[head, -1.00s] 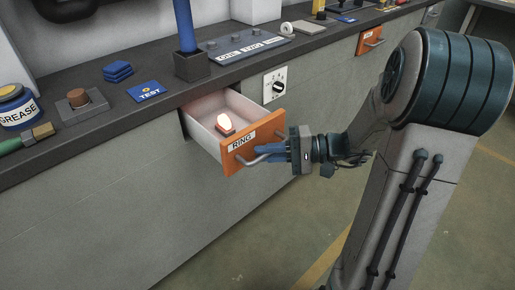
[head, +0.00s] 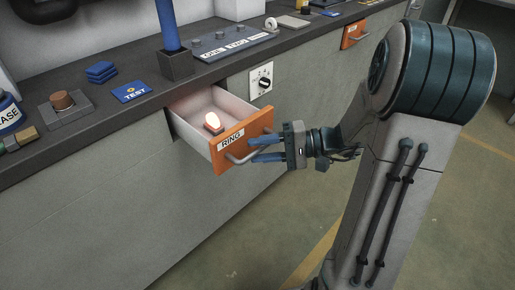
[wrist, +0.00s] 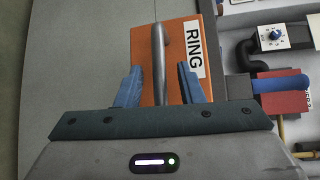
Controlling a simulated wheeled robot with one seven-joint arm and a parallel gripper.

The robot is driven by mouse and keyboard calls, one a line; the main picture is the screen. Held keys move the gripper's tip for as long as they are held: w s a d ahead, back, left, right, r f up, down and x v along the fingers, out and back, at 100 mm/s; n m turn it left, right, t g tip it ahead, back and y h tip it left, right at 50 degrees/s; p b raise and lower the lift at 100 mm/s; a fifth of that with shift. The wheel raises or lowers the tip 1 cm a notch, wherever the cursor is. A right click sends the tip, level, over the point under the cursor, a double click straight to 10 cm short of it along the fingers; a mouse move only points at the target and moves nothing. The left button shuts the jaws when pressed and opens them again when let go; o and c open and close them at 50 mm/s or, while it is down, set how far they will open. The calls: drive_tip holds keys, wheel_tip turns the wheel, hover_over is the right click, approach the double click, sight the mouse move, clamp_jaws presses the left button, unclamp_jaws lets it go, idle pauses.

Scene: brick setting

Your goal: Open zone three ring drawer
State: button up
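The orange-fronted drawer (head: 257,127) labelled RING stands pulled out from the grey bench. Inside its white box is a small glowing bulb on a base (head: 212,121). Its metal bar handle (head: 239,158) runs across the front. My gripper (head: 258,149) is in front of the drawer with its two blue fingers spread apart. In the wrist view the fingers (wrist: 160,68) stand on either side of the handle (wrist: 160,50), with a gap to each side, and hold nothing.
A dial (head: 262,80) is on the bench face right of the drawer. Another orange drawer (head: 353,34) is farther right and looks shut. The worktop holds a blue TEST card (head: 133,92), a button panel (head: 229,42) and a blue post (head: 168,27). Floor in front is clear.

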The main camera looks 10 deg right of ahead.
drive_tip(key=p+v, duration=0.2)
drive_tip(key=v, duration=1)
drive_tip(key=shift+d, duration=0.4)
drive_tip(key=shift+s+r, duration=0.15)
drive_tip(key=s+a+r+n+g+h+p, duration=0.1)
drive_tip(key=s+a+r+g+h+p, duration=0.1)
drive_tip(key=s+a+r+h+p, duration=0.35)
drive_tip(key=s+a+r+n+g+h+p, duration=0.1)
drive_tip(key=s+a+r+g+h+p, duration=0.25)
drive_tip(key=r+p, duration=0.35)
wheel_tip(320, 180, up, 12)
drive_tip(key=s+n+t+h+p, duration=0.1)
drive_tip(key=t+h+p, duration=0.4)
drive_tip(key=p, duration=0.7)
drive_tip(key=shift+s+h, duration=0.2)
drive_tip(key=shift+h, duration=0.9)
